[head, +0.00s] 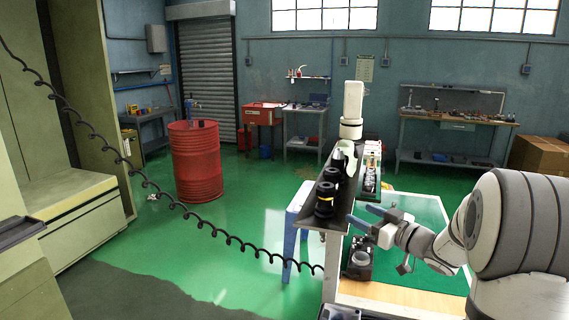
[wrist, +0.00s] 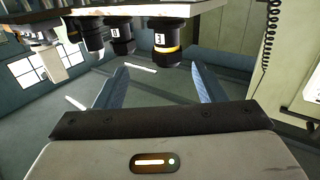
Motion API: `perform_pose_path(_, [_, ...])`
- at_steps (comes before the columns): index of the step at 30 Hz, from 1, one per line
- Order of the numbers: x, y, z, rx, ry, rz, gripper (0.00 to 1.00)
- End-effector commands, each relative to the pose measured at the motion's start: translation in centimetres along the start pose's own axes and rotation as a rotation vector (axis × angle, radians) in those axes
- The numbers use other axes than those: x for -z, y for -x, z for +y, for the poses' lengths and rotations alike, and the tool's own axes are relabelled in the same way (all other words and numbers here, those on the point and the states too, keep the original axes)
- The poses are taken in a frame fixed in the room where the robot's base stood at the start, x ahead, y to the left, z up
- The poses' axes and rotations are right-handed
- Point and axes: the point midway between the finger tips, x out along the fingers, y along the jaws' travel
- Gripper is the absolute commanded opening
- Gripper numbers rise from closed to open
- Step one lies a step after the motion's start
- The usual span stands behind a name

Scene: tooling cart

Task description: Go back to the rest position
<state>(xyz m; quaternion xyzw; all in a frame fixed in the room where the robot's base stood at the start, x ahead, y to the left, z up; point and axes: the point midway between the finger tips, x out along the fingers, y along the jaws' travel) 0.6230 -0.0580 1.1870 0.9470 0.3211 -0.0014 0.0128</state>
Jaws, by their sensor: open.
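My gripper (head: 357,212) is open, its two blue fingers spread apart beside the right edge of the tooling cart's upper shelf (head: 337,222) in the head view. In the wrist view my gripper (wrist: 160,70) shows nothing between its fingers. Black tool holders stand on the upper shelf, the nearest one (head: 325,199) with a yellow band. In the wrist view several tool holders show along the top, one with a yellow band (wrist: 165,45) just beyond the fingers and apart from them. The gripper's body hides what lies below it.
Another tool holder (head: 359,262) sits on the cart's lower level, close below my gripper. A red drum (head: 195,162) stands on the green floor at left, and a coiled black cable (head: 186,208) hangs across the view. Workbenches line the back wall. Open floor lies left of the cart.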

Motion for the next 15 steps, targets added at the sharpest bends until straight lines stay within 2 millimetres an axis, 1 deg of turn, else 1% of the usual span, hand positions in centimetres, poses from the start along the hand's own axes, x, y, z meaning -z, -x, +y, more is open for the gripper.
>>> perform_pose_path(4, [0.5, -0.3, 0.2, -0.082, 0.028, -0.035, 0.64])
perform_pose_path(9, [1.2, -0.2, 0.7, -0.199, 0.058, -0.088, 0.64])
perform_pose_path(15, [1.9, 1.0, 0.9, -0.375, 0.079, -0.186, 0.64])
